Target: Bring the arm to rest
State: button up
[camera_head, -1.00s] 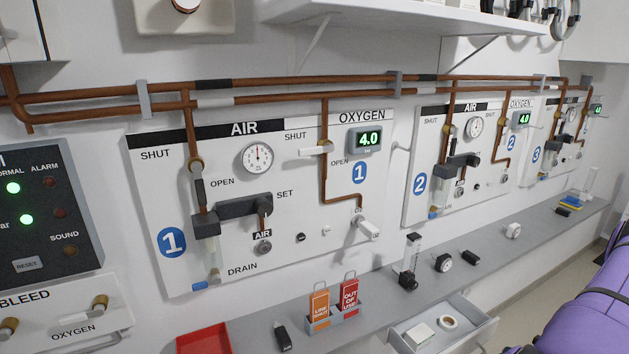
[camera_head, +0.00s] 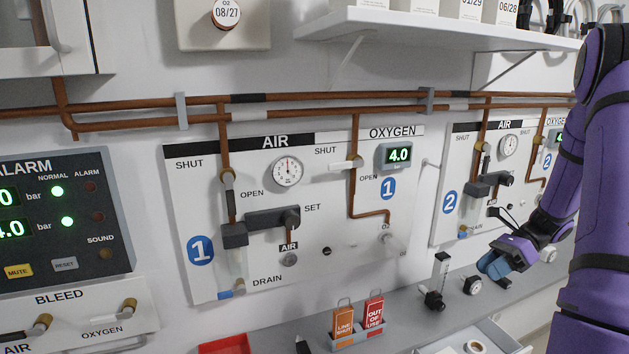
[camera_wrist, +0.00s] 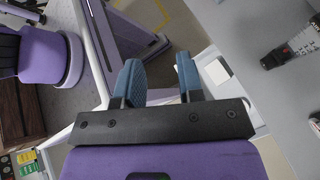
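My purple arm (camera_head: 597,190) stands along the right side of the head view, bent at an elbow near the top. Its forearm reaches down and left to my gripper (camera_head: 497,266), which is in front of the lower part of bay panel 2 and above the grey counter. In the wrist view my gripper (camera_wrist: 160,75) has its two blue fingers apart with nothing between them. It points down over the counter edge and floor.
The grey counter (camera_head: 405,317) carries a flowmeter (camera_head: 436,285), an orange and a red tag (camera_head: 374,310) in a holder, and a red tray (camera_head: 224,345). An open drawer (camera_head: 505,340) juts out at bottom right. A white shelf (camera_head: 440,27) overhangs the wall panels.

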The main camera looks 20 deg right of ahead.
jog(key=s+a+r+n+g+h, duration=0.25)
jog(key=a+r+n+h, duration=0.45)
jog(key=a+r+n, duration=0.75)
jog(key=s+a+r+n+t+h, duration=0.4)
jog(key=s+a+r+n+t, duration=0.2)
jog(key=s+a+r+n, duration=0.3)
jog(key=s+a, duration=0.2)
jog(key=s, duration=0.1)
jog(key=shift+s+a+r+t, duration=0.2)
jog(key=shift+s+a+t, duration=0.05)
jog(key=shift+a+t, duration=0.1)
